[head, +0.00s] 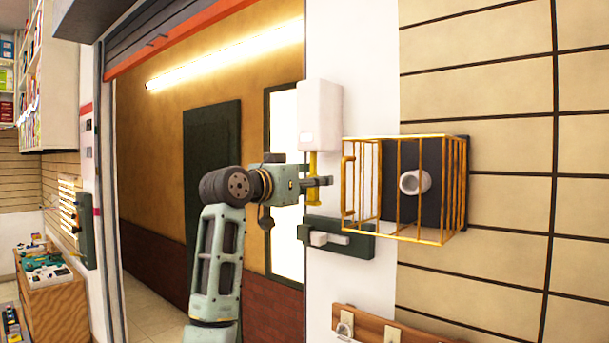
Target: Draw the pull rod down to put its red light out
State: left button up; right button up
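A white box (319,112) is mounted on the white wall strip, and a yellow pull rod (313,163) hangs down from its underside. No red light shows on the faces of the box that I see. My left gripper (319,182) is seen side-on at the rod, its dark fingers crossing it at mid-height. Yellow shows above and below the fingers. I cannot tell whether they are closed on the rod or only beside it. My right gripper is not in view.
A yellow wire cage (400,237) around a white knob (414,182) juts out just right of the gripper. A dark green panel with a white slider (328,239) sits below the rod. A wooden hook rail (390,329) is lower down. An open doorway lies to the left.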

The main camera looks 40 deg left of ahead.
pick_arm(q)
jog(key=shift+c, duration=0.4)
grip_shut()
jog(key=shift+f, duration=0.25)
jog(key=shift+f+b, duration=0.65)
jog(key=shift+b, duration=0.05)
jog(key=shift+w+r, duration=0.1)
jog(key=shift+r+p, duration=0.2)
jog(key=shift+p, duration=0.1)
jog(key=shift+r+p, duration=0.55)
jog(key=shift+r, duration=0.05)
jog(key=shift+o, duration=0.3)
grip_release()
